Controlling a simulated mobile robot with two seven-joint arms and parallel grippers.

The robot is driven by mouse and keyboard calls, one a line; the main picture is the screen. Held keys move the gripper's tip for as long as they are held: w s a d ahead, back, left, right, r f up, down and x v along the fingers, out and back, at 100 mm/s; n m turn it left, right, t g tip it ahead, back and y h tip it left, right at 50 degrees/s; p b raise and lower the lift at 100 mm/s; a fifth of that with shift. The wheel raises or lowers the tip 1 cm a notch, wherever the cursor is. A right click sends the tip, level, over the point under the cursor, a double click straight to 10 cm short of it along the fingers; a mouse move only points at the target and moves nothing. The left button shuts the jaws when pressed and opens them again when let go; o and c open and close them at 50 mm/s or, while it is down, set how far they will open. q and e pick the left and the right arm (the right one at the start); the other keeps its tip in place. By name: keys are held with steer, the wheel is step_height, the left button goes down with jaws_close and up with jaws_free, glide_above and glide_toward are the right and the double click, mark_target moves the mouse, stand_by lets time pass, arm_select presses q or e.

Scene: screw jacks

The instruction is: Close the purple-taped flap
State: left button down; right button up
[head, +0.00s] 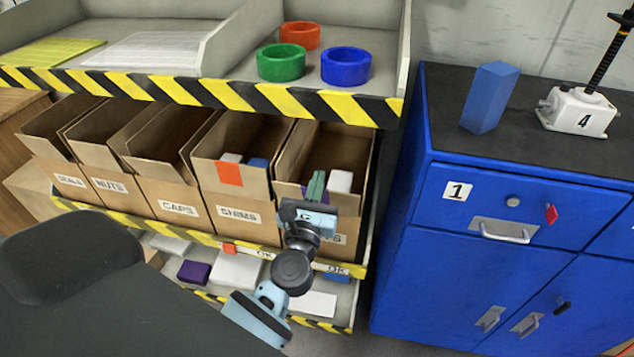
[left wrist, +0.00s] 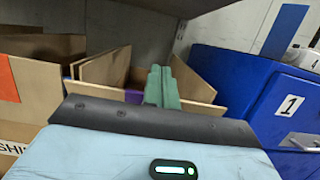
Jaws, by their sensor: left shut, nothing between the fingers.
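The purple-taped flap is on the front of the rightmost cardboard box (head: 340,150). Purple tape (head: 304,190) shows just beside my left gripper, and it also shows in the left wrist view (left wrist: 133,97). The flap stands open along the box's front edge, and my gripper covers much of it in the head view. My left gripper (head: 316,184) has green fingers shut together with nothing between them. The fingers are at the flap, in front of the box opening; I cannot tell whether they touch it. They also show in the left wrist view (left wrist: 160,88). My right gripper is not in view.
An orange-taped flap (head: 230,173) is on the SHIMS box to the left. More open boxes stand further left. A shelf with a yellow-black striped edge (head: 330,106) overhangs the boxes. A blue cabinet (head: 400,250) stands close on the right.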

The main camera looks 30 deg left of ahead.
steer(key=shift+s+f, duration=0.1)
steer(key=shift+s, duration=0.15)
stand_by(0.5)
